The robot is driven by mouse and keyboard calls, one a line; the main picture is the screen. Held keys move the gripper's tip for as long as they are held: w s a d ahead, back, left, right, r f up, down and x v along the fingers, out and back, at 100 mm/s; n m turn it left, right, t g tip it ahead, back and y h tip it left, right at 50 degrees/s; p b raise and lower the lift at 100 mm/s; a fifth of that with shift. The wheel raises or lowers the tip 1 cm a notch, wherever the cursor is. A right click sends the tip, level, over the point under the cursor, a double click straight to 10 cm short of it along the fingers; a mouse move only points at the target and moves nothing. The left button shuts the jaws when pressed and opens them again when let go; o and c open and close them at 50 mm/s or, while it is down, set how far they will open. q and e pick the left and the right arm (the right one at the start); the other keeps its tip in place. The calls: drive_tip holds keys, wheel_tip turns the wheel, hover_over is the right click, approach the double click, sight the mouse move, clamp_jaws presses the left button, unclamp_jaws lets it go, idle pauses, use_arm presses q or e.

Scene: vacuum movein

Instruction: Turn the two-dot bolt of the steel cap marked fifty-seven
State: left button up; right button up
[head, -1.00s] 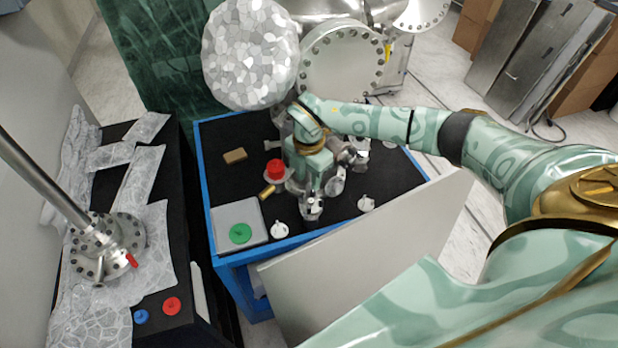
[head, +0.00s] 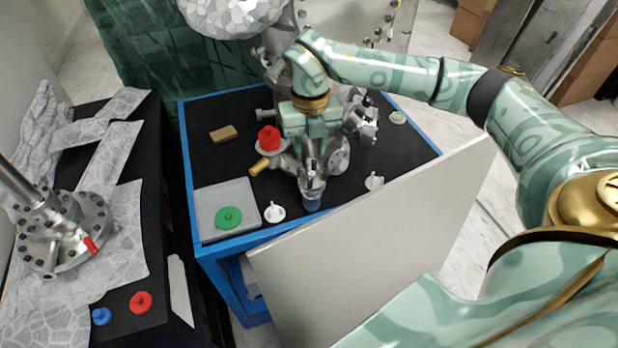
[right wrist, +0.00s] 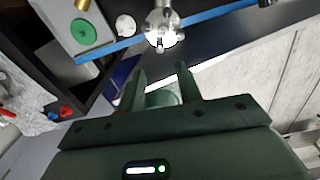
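My right gripper (head: 310,122) is over the metal valve assembly on the blue-edged table; its fingertips are hidden in the head view. In the right wrist view its two dark fingers (right wrist: 162,80) stand apart, with a pale rounded piece (right wrist: 163,97) seen in the gap; I cannot tell whether they touch it. A steel port (head: 312,183) sticks out toward the front of the assembly and also shows beyond the fingers in the right wrist view (right wrist: 163,28). Another round steel flange (head: 338,157) is beside it. No marking fifty-seven or two-dot bolt is legible. My left gripper is out of view.
A red knob (head: 268,138) tops the assembly's left side. A grey tray (head: 207,217) holds a green disc (head: 229,217); white knobs (head: 274,212) lie nearby. A bolted flange (head: 60,262) sits on the left bench. A pale panel (head: 370,245) stands along the table's front.

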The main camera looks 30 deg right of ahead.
sight(310, 178)
wheel_tip(310, 178, down, 9)
drive_tip(key=shift+f+b, duration=0.1)
drive_tip(key=shift+b, duration=0.7)
clamp_jaws()
